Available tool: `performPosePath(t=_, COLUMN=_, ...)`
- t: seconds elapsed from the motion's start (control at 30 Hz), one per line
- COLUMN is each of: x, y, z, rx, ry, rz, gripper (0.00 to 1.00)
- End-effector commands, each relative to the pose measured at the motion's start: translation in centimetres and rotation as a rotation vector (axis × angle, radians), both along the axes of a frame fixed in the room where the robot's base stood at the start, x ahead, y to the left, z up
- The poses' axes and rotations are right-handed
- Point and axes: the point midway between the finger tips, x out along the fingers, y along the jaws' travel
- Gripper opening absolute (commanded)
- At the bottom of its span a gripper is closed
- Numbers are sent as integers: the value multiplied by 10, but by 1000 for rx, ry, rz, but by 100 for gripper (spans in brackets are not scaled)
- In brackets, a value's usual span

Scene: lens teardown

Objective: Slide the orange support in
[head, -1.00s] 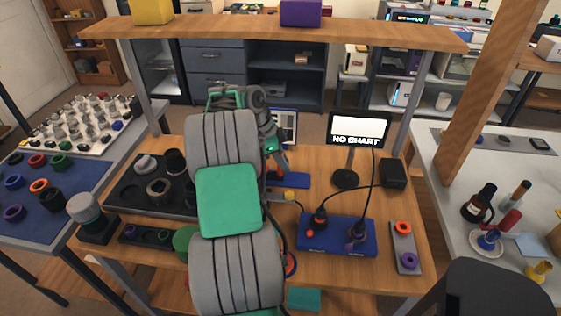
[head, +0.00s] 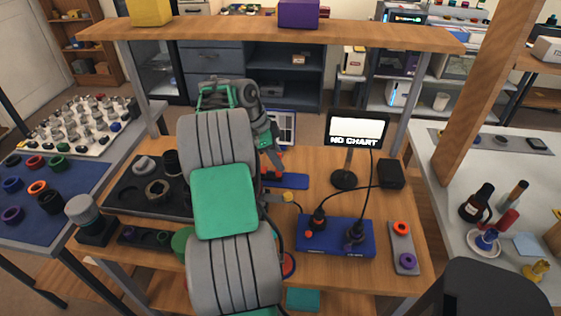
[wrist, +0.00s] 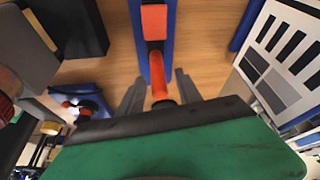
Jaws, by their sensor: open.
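A blue rail (wrist: 161,42) lies on the wooden bench. It shows in the head view (head: 290,181) just right of my arm. The orange support is on the rail, seen in the wrist view as a flat orange block (wrist: 154,22) and a round orange post (wrist: 162,76); I cannot tell exactly how they join. My gripper (wrist: 160,80) is open, with one grey finger on each side of the post. I cannot tell whether the fingers touch it. In the head view my arm hides part of the rail and most of the support.
A NO CHART screen (head: 357,133) stands right of the rail. A blue box (head: 336,236) with cabled plugs is in front of it. A dark tray (head: 130,188) of lens parts lies left of my arm. A printed chart (wrist: 285,62) is beside the rail.

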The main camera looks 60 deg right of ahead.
Motion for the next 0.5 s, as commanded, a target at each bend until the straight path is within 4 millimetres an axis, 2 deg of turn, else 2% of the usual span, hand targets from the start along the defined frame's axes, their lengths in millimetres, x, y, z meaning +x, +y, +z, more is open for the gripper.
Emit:
performPosePath(t=0.03, x=5, y=1, z=14, rx=-3, ry=-2, rz=2, gripper=41)
performPosePath(t=0.2, x=16, y=7, z=43, rx=-2, ry=-1, rz=1, gripper=41)
performPosePath(t=0.3, x=19, y=10, z=50, rx=0, ry=0, rz=1, gripper=41)
performPosePath(t=0.5, x=19, y=10, z=50, rx=0, ry=0, rz=1, gripper=41)
